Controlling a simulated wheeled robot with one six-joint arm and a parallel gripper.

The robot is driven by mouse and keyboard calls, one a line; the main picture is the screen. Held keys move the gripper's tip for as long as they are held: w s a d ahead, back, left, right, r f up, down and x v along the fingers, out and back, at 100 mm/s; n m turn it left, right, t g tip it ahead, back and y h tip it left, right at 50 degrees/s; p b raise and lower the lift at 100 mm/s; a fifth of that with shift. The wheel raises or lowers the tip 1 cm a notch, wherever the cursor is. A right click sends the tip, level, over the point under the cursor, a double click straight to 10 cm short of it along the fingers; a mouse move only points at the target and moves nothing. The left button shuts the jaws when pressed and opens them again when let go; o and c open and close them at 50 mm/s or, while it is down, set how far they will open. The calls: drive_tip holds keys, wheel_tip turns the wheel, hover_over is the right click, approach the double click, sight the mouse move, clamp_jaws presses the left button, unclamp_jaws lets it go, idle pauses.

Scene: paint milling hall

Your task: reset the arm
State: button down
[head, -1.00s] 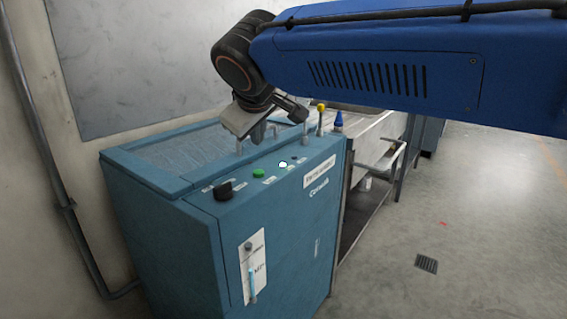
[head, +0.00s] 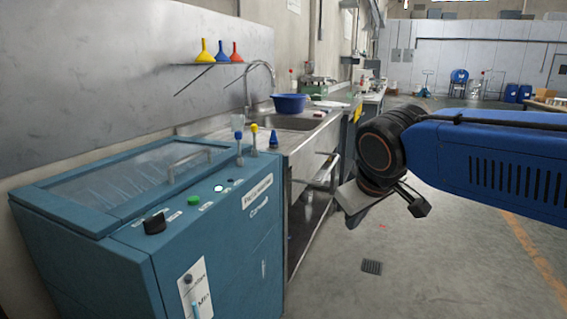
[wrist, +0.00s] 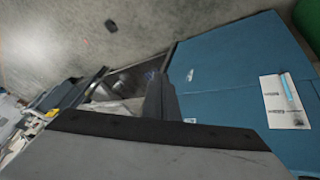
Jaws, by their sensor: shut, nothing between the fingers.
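My blue arm (head: 500,160) reaches in from the right edge of the head view, its dark wrist joint bent downward. The grey gripper body hangs under the wrist, over open floor to the right of the blue-green machine (head: 110,265) and apart from it. My gripper (wrist: 160,95) shows as dark fingers in the wrist view; they are shut and empty. The machine's front panel also shows in the wrist view (wrist: 220,65).
The machine has a black knob (head: 155,223), a green button (head: 194,200) and a clear lid (head: 110,187). Behind it stands a sink bench with a blue basin (head: 289,103). Funnels (head: 221,50) sit on a wall shelf. A floor drain (head: 372,267) lies in clear floor.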

drive_tip(key=s+d+f+m+g, duration=0.1)
drive_tip(key=s+d+f+m, duration=0.5)
drive_tip(key=s+d+f, duration=0.7)
drive_tip(key=s+f, duration=0.2)
drive_tip(key=s, duration=0.1)
drive_tip(key=shift+s+d, duration=0.15)
drive_tip(key=shift+d, duration=0.15)
